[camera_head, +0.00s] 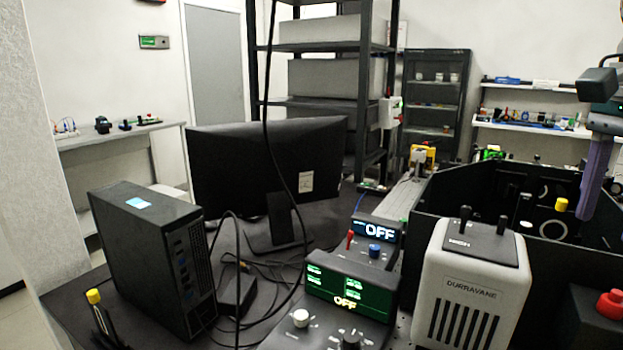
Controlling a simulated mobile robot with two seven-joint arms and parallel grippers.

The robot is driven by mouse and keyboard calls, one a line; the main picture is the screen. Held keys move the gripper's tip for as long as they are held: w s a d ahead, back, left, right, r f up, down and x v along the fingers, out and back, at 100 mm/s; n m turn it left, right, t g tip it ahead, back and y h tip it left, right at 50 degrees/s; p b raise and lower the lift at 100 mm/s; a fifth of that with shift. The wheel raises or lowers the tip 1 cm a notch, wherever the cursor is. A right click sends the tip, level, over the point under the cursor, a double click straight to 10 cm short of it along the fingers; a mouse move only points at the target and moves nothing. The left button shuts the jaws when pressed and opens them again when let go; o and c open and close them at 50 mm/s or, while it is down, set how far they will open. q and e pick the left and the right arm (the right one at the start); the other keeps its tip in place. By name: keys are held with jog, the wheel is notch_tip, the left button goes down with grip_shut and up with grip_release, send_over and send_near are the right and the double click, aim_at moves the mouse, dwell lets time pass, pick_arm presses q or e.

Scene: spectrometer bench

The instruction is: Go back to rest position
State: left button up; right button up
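At the top right edge, a dark box and grey body with a long purple bar (597,165) hanging down look like part of my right gripper. It is cut off by the frame, so I cannot tell whether it is open or shut, or whether the bar is a finger or something held. It hangs above the black-walled optics enclosure (470,185). My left gripper is not in view.
A black computer tower (150,255), a monitor (265,170) and loose cables crowd the bench. Two lit "OFF" control boxes, front (350,285) and rear (375,232), stand mid-bench. A white Durravane unit (470,290) and a red button (610,303) are at right.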

jog(key=s+d+r+m+g+h, duration=0.1)
jog(key=s+d+r+m+h, duration=0.15)
jog(key=s+d, duration=0.65)
jog(key=s+d+r+m+g+h, duration=0.15)
jog(key=s+d+r, duration=0.35)
jog(key=d, duration=0.7)
jog(key=s+d+r+m+h, duration=0.1)
jog(key=s+d+r+h, duration=0.15)
jog(key=s+d, duration=0.7)
jog(key=w+a+n+t+h, duration=0.2)
jog(key=w+n+h, duration=0.4)
jog(key=n, duration=0.4)
jog(key=w+a+f+n+t+y, duration=0.25)
jog(key=a+f+n+t, duration=0.25)
jog(key=a+f+n, duration=0.65)
jog(key=s+a+f+n+y, duration=0.1)
jog(key=s+a+f+y, duration=0.3)
jog(key=a, duration=0.7)
jog(key=s+a+f+n+y, duration=0.1)
jog(key=s+a+f+y, duration=0.25)
jog(key=a, duration=0.75)
jog(key=s+a+f+y, duration=0.3)
jog(key=a+f, duration=0.2)
jog(key=a, duration=0.6)
notch_tip(320, 180, up, 38)
jog(key=p, duration=3.8)
jog(key=shift+r+g+p, duration=0.25)
jog(key=shift+g+p, duration=0.05)
jog(key=shift+g, duration=0.15)
